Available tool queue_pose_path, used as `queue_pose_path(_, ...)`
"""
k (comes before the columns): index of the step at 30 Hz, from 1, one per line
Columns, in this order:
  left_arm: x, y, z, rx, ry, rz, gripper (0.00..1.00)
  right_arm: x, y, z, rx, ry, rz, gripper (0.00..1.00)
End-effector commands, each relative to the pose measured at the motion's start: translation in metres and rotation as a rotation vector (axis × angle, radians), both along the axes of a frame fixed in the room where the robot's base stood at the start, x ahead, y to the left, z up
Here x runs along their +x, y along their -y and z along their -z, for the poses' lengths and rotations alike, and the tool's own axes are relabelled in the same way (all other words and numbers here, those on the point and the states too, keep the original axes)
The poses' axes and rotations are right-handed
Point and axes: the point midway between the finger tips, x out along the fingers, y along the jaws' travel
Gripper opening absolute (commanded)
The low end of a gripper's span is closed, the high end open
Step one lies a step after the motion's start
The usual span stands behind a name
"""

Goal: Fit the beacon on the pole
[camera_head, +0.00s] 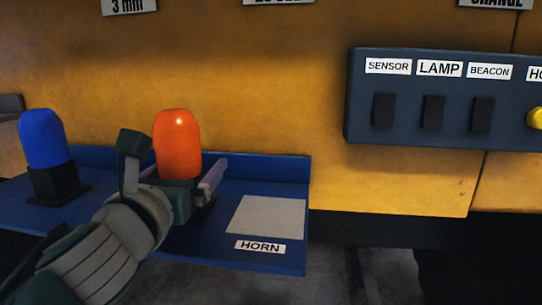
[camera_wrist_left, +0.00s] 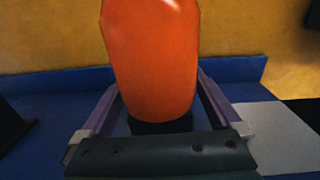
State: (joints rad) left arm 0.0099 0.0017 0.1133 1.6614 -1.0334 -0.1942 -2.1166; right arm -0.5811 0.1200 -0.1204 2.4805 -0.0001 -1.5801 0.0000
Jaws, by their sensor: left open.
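An orange beacon (camera_head: 177,143) with a dark base stands upright on a blue tray (camera_head: 280,225) in the head view. My left gripper (camera_head: 178,178) is open, with its fingers on either side of the beacon's lower part. In the left wrist view the orange beacon (camera_wrist_left: 152,60) fills the middle, and the open left gripper (camera_wrist_left: 158,105) has one finger on each side of it. Its dark base is partly hidden behind the gripper's palm. I cannot tell whether the fingers touch it. The pole is not in view. My right gripper is not in view.
A blue beacon (camera_head: 44,143) on a black base stands at the tray's left. A grey pad (camera_head: 268,217) lies by the HORN label (camera_head: 260,246). A dark switch panel (camera_head: 450,100) with SENSOR, LAMP and BEACON labels is on the yellow wall (camera_head: 270,100).

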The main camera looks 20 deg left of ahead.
Motion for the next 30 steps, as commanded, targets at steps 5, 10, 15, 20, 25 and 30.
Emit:
queue_pose_path(5, -0.0004, 0.0000, 0.0002, 0.000, 0.000, 0.000, 0.90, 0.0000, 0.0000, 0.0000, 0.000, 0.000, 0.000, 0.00)
queue_pose_path(10, -0.0006, 0.0001, 0.0003, 0.000, -0.001, 0.000, 0.70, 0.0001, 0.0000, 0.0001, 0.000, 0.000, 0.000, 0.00)
queue_pose_path(15, -0.0006, 0.0002, 0.0003, 0.000, -0.001, 0.000, 0.51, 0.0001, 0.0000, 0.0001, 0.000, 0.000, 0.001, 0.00)
queue_pose_path(20, -0.0007, 0.0002, 0.0003, 0.000, -0.001, 0.000, 0.33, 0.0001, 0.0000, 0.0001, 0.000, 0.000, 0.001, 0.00)
queue_pose_path(25, -0.0007, 0.0002, 0.0003, -0.001, -0.001, 0.000, 0.14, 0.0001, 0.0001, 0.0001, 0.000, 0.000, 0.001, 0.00)
queue_pose_path(30, -0.0004, 0.0003, -0.0007, 0.000, 0.002, 0.001, 0.00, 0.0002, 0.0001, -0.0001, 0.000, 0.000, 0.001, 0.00)
